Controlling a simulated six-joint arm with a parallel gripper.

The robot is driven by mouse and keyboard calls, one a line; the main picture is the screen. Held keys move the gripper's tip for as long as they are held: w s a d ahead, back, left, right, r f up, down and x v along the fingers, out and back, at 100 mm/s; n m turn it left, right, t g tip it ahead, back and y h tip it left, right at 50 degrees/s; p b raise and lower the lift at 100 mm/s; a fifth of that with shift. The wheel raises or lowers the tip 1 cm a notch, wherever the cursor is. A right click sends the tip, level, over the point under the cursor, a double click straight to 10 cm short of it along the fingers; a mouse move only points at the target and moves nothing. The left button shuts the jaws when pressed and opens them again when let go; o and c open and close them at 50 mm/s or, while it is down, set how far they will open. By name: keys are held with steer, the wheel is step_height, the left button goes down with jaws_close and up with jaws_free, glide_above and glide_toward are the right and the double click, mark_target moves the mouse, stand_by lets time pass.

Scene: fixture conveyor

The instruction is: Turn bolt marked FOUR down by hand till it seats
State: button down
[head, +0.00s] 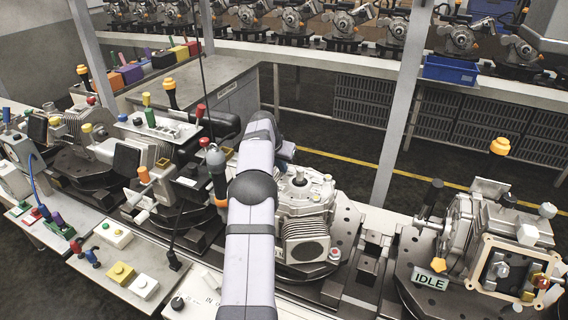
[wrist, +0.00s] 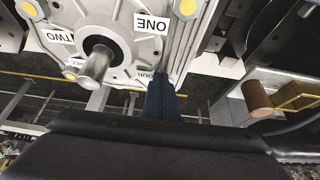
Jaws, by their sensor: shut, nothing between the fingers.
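The grey gear housing (head: 305,205) stands on a fixture right of my arm in the head view. It fills the top of the wrist view (wrist: 130,50), with a bare shaft (wrist: 95,66) sticking out. Upside-down labels ONE (wrist: 152,22) and TWO (wrist: 60,37) are readable. Yellow round heads sit near ONE (wrist: 187,8), near TWO (wrist: 30,9) and at the lower left (wrist: 69,74). The label FOUR (wrist: 152,76) is partly covered by my gripper (wrist: 161,88); its bolt is hidden. My dark fingers are shut, empty, at the housing's edge. Contact cannot be told.
A fixture with an IDLE sign (head: 430,281) stands at the right. Button boxes (head: 120,274) line the front left. In the wrist view, a brown cylinder (wrist: 257,98) is at the right.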

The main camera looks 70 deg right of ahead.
steer(key=shift+w+r+p, duration=0.2)
steer(key=shift+w+p, duration=0.4)
steer(key=shift+p, duration=0.25)
steer(key=shift+w+d+p, duration=0.1)
steer(key=shift+w+p, duration=0.4)
steer(key=shift+p, duration=0.55)
stand_by(0.4)
steer(key=shift+w+a+f+b, duration=0.1)
steer(key=shift+a+b, duration=0.25)
steer(key=shift+b, duration=0.3)
step_height(320, 180, up, 4)
steer(key=p, duration=0.3)
steer(key=shift+r, duration=0.95)
